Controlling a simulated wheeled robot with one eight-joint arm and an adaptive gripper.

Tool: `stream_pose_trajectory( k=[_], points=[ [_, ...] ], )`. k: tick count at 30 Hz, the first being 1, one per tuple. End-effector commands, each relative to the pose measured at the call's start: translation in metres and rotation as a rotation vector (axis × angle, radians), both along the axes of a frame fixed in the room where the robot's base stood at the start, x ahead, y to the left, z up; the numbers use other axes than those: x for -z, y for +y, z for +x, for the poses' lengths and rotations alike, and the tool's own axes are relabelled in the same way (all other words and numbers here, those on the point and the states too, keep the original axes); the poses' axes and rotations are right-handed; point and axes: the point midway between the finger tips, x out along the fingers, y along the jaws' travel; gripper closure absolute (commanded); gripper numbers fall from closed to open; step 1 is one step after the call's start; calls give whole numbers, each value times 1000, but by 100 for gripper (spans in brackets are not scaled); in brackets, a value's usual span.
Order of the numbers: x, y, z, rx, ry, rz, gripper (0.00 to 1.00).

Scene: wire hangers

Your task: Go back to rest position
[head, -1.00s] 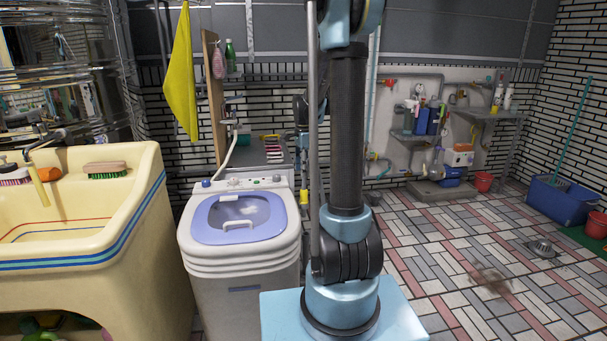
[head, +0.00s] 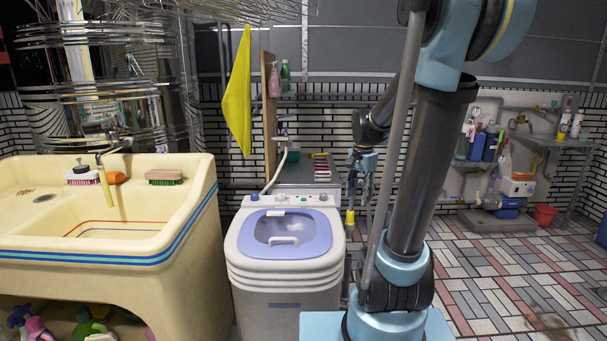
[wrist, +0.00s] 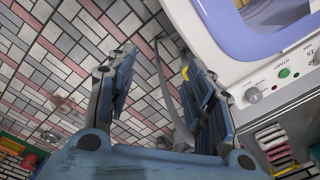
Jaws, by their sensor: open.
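My gripper (wrist: 158,58) is open and empty in the wrist view, its two blue fingers apart over the tiled floor (wrist: 60,75). The white washing machine (wrist: 290,98) is to the right of the fingers there. In the head view my gripper (head: 362,185) hangs low behind my upright arm, just right of the washing machine (head: 285,275). It is small and partly hidden there. I cannot tell how far it is from the machine's side.
A cream sink (head: 120,245) with brushes stands at the left. A yellow cloth (head: 238,95) hangs behind the washing machine, below wire hangers (head: 245,10). A shelf (head: 560,140) with bottles and a red bucket (head: 545,215) are at the right. Tiled floor (head: 500,270) at the right is mostly clear.

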Motion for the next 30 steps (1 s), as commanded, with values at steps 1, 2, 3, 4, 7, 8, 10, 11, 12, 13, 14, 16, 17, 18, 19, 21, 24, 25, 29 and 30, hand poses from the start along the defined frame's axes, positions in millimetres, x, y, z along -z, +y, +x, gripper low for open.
stream_pose_trajectory(
  k=[1, 2, 3, 4, 7, 8, 10, 11, 12, 13, 14, 16, 17, 18, 19, 21, 24, 25, 29, 30],
  points=[
    [-1, 0, -14, -40, -6, -3, 52],
    [-1, 0, -21, -66, -9, -5, 52],
    [-1, 0, -30, -101, -15, -8, 52],
    [-1, 0, -37, -128, -19, -10, 52],
    [0, 0, -60, -215, -29, -18, 52],
    [1, 0, -66, -241, -34, -20, 52],
    [4, 0, -82, -302, -42, -27, 52],
    [5, 0, -88, -328, -45, -30, 52],
    [7, 0, -97, -363, -51, -34, 52],
    [8, 0, -103, -388, -54, -37, 52],
    [10, 0, -109, -414, -57, -40, 52],
    [15, 1, -124, -476, -65, -48, 52],
    [17, 1, -130, -502, -67, -52, 52],
    [21, 1, -138, -536, -73, -56, 52],
    [24, 1, -144, -563, -76, -61, 52],
    [30, 1, -157, -624, -84, -70, 52],
    [41, 1, -175, -710, -93, -83, 52],
    [45, 1, -180, -734, -97, -88, 52],
    [58, 1, -197, -829, -109, -105, 52],
    [62, 1, -201, -853, -111, -109, 52]
  ],
)
